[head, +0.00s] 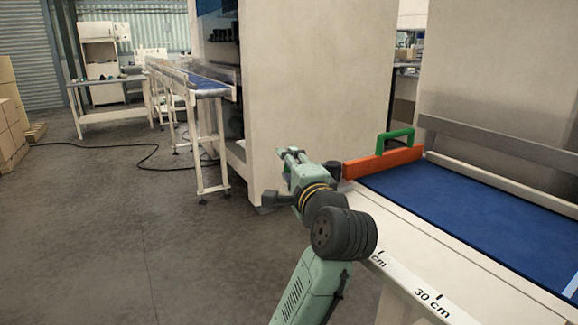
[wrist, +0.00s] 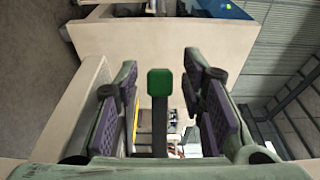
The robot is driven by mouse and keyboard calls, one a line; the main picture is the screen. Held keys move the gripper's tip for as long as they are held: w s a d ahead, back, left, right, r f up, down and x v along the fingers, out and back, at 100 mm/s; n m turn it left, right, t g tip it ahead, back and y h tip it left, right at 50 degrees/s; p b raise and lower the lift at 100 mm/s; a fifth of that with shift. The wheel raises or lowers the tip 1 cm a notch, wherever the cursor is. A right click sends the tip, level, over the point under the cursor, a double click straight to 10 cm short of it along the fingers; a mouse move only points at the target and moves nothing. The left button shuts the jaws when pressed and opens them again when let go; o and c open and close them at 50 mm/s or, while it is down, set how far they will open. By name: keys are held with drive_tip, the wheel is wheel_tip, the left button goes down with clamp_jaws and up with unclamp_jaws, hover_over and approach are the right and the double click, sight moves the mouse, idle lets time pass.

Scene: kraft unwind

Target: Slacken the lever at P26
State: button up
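A lever with a green end (wrist: 160,82) and a dark stem shows in the wrist view, between the two fingers of my gripper (wrist: 161,62). Gaps show on both sides of the lever, so the fingers are apart from it. My gripper is open. No P26 label is readable, so I cannot tell whether this is that lever. In the head view my gripper (head: 291,154) is beside the cream machine's lower corner, left of the belt; the lever cannot be made out there.
An orange bar (head: 383,163) with a green handle (head: 395,141) lies across the end of the blue belt (head: 480,220). A tall cream machine panel (head: 315,80) stands right behind my gripper. Grey floor (head: 130,230) is open to the left, with a black cable (head: 145,160) farther back.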

drive_tip(key=v, duration=0.7)
drive_tip(key=shift+c, duration=0.4)
